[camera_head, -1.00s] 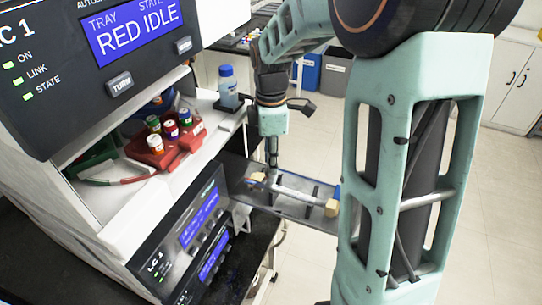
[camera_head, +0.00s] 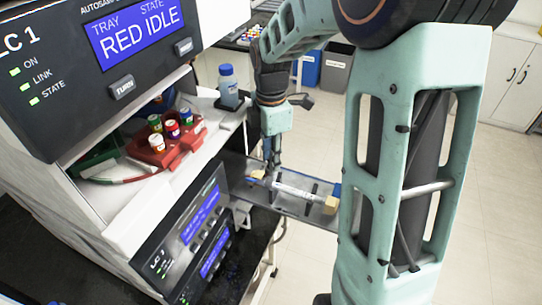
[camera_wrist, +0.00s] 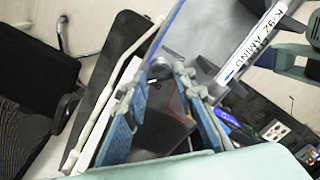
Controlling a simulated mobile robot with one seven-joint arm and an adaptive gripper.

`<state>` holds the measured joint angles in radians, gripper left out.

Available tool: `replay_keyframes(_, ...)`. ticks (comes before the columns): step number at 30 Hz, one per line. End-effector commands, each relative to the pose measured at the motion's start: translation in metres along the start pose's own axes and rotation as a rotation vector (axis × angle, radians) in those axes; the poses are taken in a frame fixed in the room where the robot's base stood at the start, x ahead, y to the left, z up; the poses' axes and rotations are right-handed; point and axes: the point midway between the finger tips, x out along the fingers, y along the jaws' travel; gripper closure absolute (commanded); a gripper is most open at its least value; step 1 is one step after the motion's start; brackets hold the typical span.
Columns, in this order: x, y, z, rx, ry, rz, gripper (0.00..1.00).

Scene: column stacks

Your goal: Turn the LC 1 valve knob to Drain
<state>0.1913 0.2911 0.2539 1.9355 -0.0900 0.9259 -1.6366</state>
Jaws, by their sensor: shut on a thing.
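My gripper (camera_head: 268,172) points down at the tray's inner end, by the module's side. In the wrist view my gripper's blue fingers (camera_wrist: 160,85) are shut on a small rounded grey thing (camera_wrist: 160,70), which appears to be the valve knob. The fingers hide most of it, and I cannot read its marks or setting.
A blue-capped bottle (camera_head: 228,85) stands on the shelf above, near my arm. Open floor is to the right.

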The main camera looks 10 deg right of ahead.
Motion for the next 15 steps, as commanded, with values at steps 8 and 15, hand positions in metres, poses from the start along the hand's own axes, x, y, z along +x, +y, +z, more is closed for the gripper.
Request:
replay_keyframes(8,-0.0004,0.0003,0.0000,-0.001,-0.001,0.001,0.58)
replay_keyframes(15,-0.0021,0.0004,0.0001,0.000,-0.001,0.001,0.58)
